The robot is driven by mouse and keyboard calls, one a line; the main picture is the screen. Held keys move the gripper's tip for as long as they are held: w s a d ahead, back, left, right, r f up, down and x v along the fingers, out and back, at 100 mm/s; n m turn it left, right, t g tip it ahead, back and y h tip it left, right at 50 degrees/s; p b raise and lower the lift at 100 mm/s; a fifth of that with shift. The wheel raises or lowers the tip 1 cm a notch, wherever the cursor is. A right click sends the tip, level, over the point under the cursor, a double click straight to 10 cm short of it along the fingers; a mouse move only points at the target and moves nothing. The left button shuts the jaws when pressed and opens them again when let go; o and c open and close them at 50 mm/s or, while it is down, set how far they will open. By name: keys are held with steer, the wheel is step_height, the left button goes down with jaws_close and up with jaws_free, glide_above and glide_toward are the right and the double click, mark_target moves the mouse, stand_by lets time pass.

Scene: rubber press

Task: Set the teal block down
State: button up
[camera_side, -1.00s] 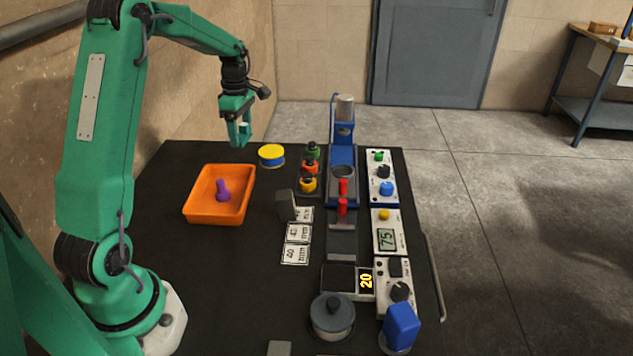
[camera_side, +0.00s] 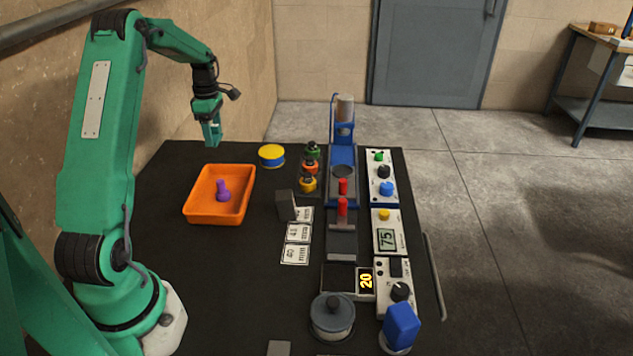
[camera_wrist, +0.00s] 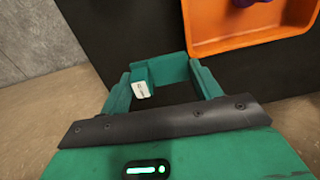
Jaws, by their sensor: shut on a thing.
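The teal block (camera_wrist: 170,67) is between the two fingers of my gripper (camera_wrist: 165,82) in the wrist view, with a small white label showing on its left. My gripper is shut on it. In the side view my gripper (camera_side: 211,136) hangs with its fingers down at the back left, behind the orange tray. The block is hard to tell from the similarly coloured fingers there. A gap to the table below seems to show, but its height is unclear.
The orange tray (camera_side: 190,211) holds a purple peg (camera_side: 223,191). A yellow and blue round tin (camera_side: 271,156) stands right of my gripper. A grey block (camera_side: 286,205), label cards (camera_side: 298,232) and a blue press (camera_side: 343,160) stand farther right. The black table (camera_side: 200,290) is bare at front left.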

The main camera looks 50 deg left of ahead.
glide_above(202, 159)
step_height(202, 159, down, 4)
steer(key=shift+f, duration=2.1)
steer(key=shift+f, duration=0.1)
steer(key=o, duration=1.1)
steer(key=r, duration=1.2)
steer(key=shift+w+a+r, duration=0.1)
steer(key=shift+w+a, duration=0.1)
steer(key=shift+a, duration=0.05)
